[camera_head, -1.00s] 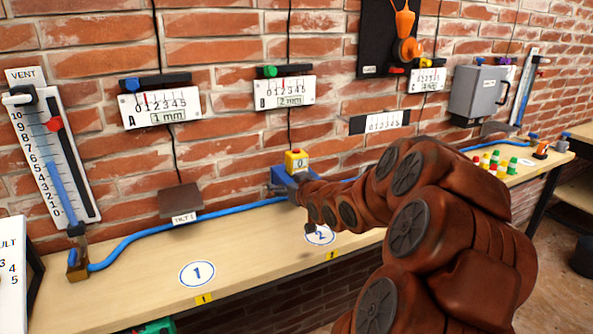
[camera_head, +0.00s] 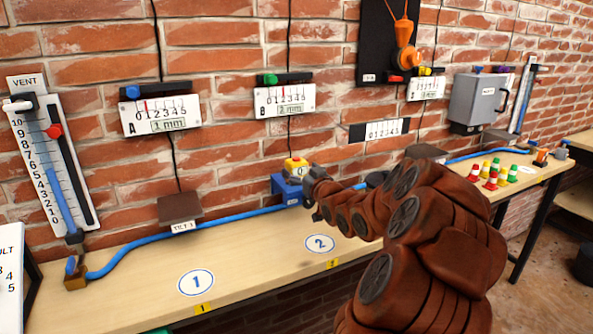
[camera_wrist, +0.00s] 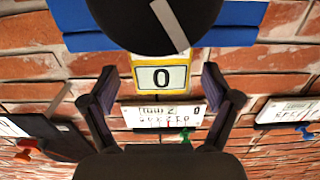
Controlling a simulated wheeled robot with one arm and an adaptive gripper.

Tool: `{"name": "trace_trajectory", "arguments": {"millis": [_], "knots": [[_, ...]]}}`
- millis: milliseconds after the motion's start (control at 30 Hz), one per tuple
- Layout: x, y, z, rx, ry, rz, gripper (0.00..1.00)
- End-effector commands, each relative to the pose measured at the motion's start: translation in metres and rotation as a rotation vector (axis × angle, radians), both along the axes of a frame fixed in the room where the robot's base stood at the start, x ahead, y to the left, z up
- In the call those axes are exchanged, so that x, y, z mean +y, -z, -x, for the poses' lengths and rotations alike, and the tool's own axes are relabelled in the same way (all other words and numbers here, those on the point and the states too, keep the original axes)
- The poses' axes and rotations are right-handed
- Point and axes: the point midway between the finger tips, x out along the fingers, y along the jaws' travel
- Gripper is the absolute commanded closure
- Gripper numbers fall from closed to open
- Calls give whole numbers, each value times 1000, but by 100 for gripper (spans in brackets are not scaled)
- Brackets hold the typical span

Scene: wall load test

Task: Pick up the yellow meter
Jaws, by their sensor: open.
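The yellow meter (camera_head: 295,165) sits on a blue bracket (camera_head: 287,188) against the brick wall, above the back of the bench. My gripper (camera_head: 316,190) is just right of and in front of the meter in the head view. In the wrist view my gripper (camera_wrist: 160,80) is open, with the meter appearing between its two fingers. No contact is visible.
A blue hose (camera_head: 140,240) runs along the bench (camera_head: 130,295). A small dark tilt shelf (camera_head: 180,207) stands left of the bracket. Gauge boards (camera_head: 284,99) hang above. Several red, yellow and green pieces (camera_head: 493,172) stand right. The bench front around circles 1 and 2 is clear.

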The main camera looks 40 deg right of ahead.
Motion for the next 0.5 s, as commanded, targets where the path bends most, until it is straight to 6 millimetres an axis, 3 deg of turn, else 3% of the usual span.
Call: {"name": "trace_trajectory", "arguments": {"millis": [200,500], "knots": [[-6,2,-23,3,-2,-4,12],[-9,1,-27,1,0,-3,12]]}}
